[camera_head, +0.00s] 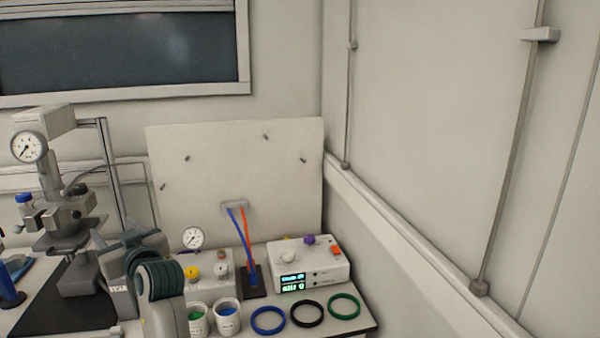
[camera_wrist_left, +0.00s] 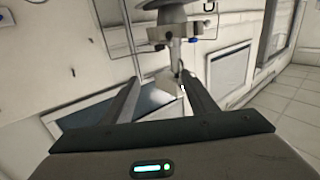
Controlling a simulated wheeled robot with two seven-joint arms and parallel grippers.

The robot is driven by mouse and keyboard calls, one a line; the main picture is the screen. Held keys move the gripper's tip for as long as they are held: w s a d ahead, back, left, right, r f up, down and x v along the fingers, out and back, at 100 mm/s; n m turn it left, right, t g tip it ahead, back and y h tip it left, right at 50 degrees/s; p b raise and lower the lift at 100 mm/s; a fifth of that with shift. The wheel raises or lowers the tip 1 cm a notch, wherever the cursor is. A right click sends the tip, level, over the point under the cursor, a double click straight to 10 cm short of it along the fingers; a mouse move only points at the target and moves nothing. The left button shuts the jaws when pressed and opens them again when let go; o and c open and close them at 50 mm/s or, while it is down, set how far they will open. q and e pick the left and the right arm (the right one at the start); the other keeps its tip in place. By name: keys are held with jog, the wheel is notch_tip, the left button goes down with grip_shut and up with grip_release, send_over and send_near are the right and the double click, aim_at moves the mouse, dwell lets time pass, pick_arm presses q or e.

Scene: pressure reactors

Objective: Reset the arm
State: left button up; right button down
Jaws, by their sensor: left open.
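My left arm rises from the bottom of the head view, left of centre, in front of the bench; its gripper is not clear there. In the left wrist view my left gripper (camera_wrist_left: 161,84) is open, with its two dark fingers spread apart. I see nothing held between them. A grey fixture on a stem (camera_wrist_left: 172,50) shows beyond the fingers, and I cannot tell how far away it is. My right gripper is in neither view.
A pressure reactor stand with a round gauge (camera_head: 28,147) is at the left. A white control box (camera_head: 308,264), two cups (camera_head: 228,318) and blue (camera_head: 268,321), black (camera_head: 307,314) and green (camera_head: 344,307) rings sit on the bench. A wall closes off the right.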

pick_arm(q)
jog(key=s+d+f+m+g+h, duration=0.1)
jog(key=s+d+f+m+h, duration=0.15)
jog(key=s+f, duration=0.55)
jog(key=s+d+f+m+g+h, duration=0.1)
jog(key=s+d+f+m+h, duration=0.2)
jog(key=f, duration=0.9)
jog(key=s+d+f+m+h, duration=0.1)
jog(key=s+d+f+h, duration=0.15)
jog(key=s+f, duration=0.6)
jog(key=s+d+f+m+g+h, duration=0.2)
jog(key=s+d+f, duration=0.25)
jog(key=s, duration=0.45)
jog(key=s+d+f+m+g+h, duration=0.1)
jog(key=s+d+f+g+h, duration=0.15)
jog(key=s+f, duration=0.4)
jog(key=s+d+f+m+g+h, duration=0.1)
jog(key=s+d+f+m+g, duration=0.2)
jog(key=s, duration=0.7)
notch_tip(320, 180, down, 28)
jog(key=s+d, duration=0.1)
jog(key=s, duration=0.1)
jog(key=s+a+f+g, duration=0.1)
jog(key=s+a+f, duration=0.1)
jog(key=s+f, duration=1.5)
jog(key=shift+a+f+n, duration=0.2)
jog(key=shift+a+n, duration=0.15)
jog(key=shift+a, duration=0.05)
